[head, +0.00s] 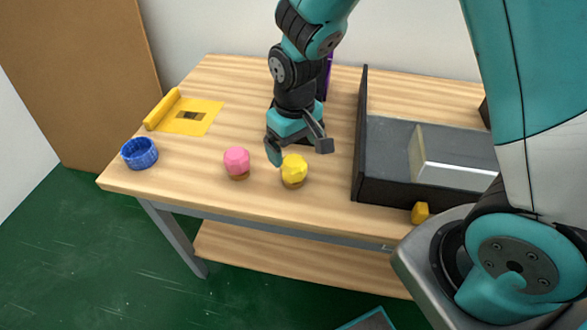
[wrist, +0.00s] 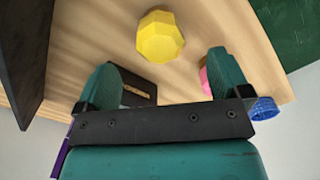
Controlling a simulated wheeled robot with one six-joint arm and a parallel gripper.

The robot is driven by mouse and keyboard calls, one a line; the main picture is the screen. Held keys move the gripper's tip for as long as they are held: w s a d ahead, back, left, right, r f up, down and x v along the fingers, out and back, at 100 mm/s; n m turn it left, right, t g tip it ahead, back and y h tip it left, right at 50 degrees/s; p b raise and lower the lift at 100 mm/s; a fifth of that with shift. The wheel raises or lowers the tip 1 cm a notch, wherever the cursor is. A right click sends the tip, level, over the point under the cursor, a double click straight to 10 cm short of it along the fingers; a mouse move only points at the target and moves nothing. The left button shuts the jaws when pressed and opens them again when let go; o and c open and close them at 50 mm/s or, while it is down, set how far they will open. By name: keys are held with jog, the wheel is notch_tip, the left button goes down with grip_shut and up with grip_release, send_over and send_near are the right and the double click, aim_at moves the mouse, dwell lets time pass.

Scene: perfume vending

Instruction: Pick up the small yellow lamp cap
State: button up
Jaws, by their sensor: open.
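The yellow lamp cap (head: 294,168) is small and faceted, with a brown lower part, and stands near the table's front edge. It also shows in the wrist view (wrist: 160,37), just beyond the fingertips and roughly centred between them. My gripper (head: 298,148) is open and empty, pointing down just behind and above the cap. In the wrist view my gripper (wrist: 163,67) has its two teal fingers spread wide, with the cap ahead of the gap. I cannot tell the exact height left between fingertips and cap.
A pink cap (head: 237,160) stands close left of the yellow one. A blue basket (head: 139,153) and yellow plate (head: 205,112) lie farther left. A dark walled tray (head: 385,165) is at right, with a small yellow block (head: 420,212) at its front. Bare wood separates cap and tray.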

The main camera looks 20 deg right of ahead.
aim_at(294, 161)
jog(key=f, duration=0.6)
jog(key=shift+w+f+p, duration=0.2)
jog(key=shift+w+p, duration=0.05)
jog(key=shift+p, duration=0.05)
jog(key=shift+c, duration=0.2)
jog(key=c, duration=1)
